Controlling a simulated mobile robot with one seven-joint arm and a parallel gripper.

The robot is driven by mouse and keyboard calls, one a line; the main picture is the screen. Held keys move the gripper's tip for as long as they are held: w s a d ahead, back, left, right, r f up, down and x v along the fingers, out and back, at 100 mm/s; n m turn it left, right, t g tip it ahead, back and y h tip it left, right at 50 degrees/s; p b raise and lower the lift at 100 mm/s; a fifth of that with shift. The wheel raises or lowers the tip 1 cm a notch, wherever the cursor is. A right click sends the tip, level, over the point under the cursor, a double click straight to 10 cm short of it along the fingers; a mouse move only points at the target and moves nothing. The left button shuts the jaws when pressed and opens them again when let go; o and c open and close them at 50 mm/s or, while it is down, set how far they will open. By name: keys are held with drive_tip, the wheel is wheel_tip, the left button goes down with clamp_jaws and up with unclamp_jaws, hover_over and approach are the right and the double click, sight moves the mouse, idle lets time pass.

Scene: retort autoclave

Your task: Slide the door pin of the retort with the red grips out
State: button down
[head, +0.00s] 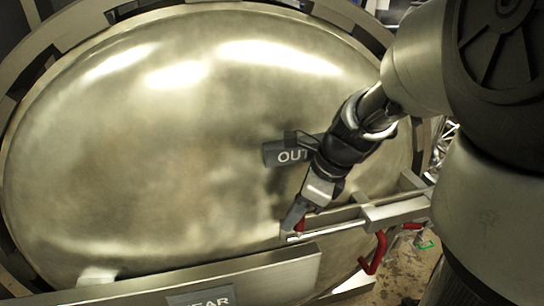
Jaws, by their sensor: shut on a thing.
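The retort door (150,150) is a large domed metal disc filling most of the head view. A metal bracket with the door pin (325,233) runs across its lower right, the pin a thin bright rod. My gripper (297,225) reaches down from the upper right and is shut on a small red grip (300,226) near the rod's left end; the fingers hide much of it. A bent red handle (374,253) hangs below the bracket at the right, apart from my gripper.
A metal beam (230,278) with a partly cut-off label (200,297) crosses the bottom. A toothed ring (22,80) surrounds the door.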

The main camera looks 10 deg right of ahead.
drive_tip(key=shift+a, duration=0.25)
drive_tip(key=c, duration=1.6)
unclamp_jaws()
drive_tip(key=shift+a, duration=0.15)
